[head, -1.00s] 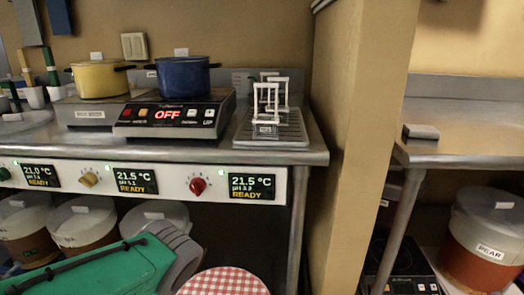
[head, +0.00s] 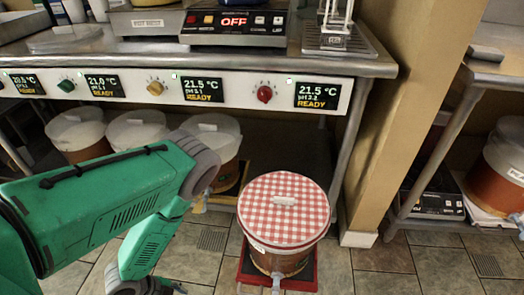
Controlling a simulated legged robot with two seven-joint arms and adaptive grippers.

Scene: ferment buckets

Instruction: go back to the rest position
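My green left arm comes in from the left and bends down at a grey elbow. The dark part at its lower end, my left gripper (head: 145,288), is cut off by the bottom edge, and its fingers cannot be made out. My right arm and gripper are out of view. A bucket with a red-and-white checked lid (head: 283,222) stands upright on a red base (head: 250,268) on the floor, right of my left arm and apart from it in the picture.
A steel counter (head: 380,66) carries a hotplate reading OFF (head: 235,22) and a white rack (head: 337,18). Its front panel (head: 235,98) has knobs and READY displays. Lidded buckets (head: 78,130) stand below. A wall post (head: 400,120) stands right; tiled floor (head: 385,270) is free.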

